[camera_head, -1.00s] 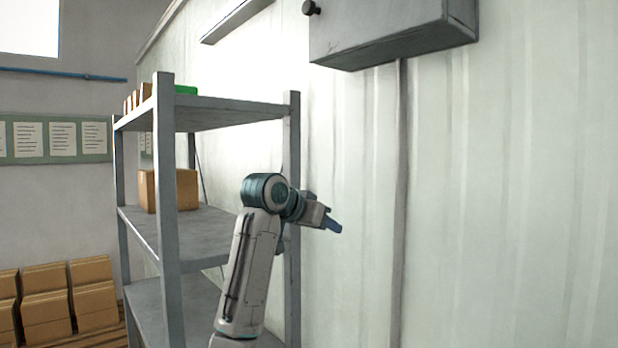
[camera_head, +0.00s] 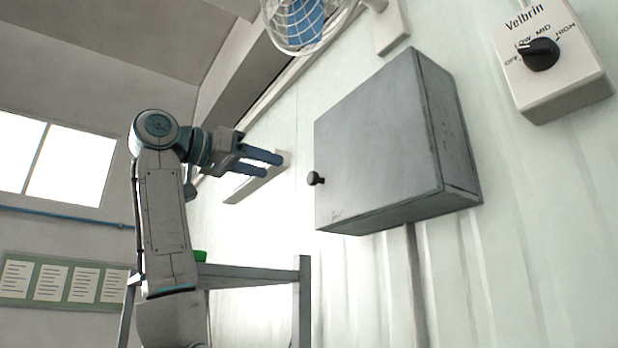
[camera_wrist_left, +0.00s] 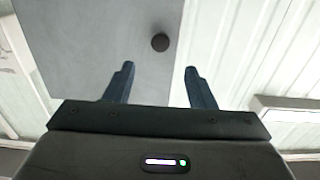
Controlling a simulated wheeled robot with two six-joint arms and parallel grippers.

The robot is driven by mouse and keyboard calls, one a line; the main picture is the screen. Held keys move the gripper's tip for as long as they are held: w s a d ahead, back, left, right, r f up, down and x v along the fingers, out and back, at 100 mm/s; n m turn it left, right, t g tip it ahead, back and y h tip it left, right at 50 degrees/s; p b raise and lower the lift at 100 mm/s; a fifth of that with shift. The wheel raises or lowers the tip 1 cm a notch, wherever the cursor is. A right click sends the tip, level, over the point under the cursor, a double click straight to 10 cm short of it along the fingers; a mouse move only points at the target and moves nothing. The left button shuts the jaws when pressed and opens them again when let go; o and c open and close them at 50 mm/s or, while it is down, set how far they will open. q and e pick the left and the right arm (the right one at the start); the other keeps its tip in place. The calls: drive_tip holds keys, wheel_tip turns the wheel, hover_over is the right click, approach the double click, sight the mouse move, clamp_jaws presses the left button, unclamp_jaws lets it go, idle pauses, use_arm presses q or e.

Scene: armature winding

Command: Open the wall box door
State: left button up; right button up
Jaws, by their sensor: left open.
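The grey wall box (camera_head: 377,144) hangs on the pale ribbed wall with its door shut. A round black knob (camera_head: 316,178) sticks out near the door's left edge. My left gripper (camera_head: 281,166) is open and empty, to the left of the knob and a little above it in the head view, apart from it. In the left wrist view the knob (camera_wrist_left: 160,42) shows beyond the two fingertips (camera_wrist_left: 159,68) and between them, against the grey door (camera_wrist_left: 100,40). My right gripper is not in view.
A metal shelf (camera_head: 250,276) stands below and left of the box. A white dial switch (camera_head: 552,62) is on the wall at the right, and a caged fan (camera_head: 303,22) is above. A conduit (camera_head: 416,290) runs down from the box. Wall space between shelf and box is clear.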

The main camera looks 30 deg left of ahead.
sight(310, 178)
use_arm(q)
drive_tip(key=p+x, duration=0.4)
drive_tip(key=x, duration=0.5)
drive_tip(key=shift+r, duration=0.15)
drive_tip(key=shift+w+d, duration=0.25)
drive_tip(key=shift+w, duration=0.4)
drive_tip(key=shift+c, duration=0.4)
clamp_jaws()
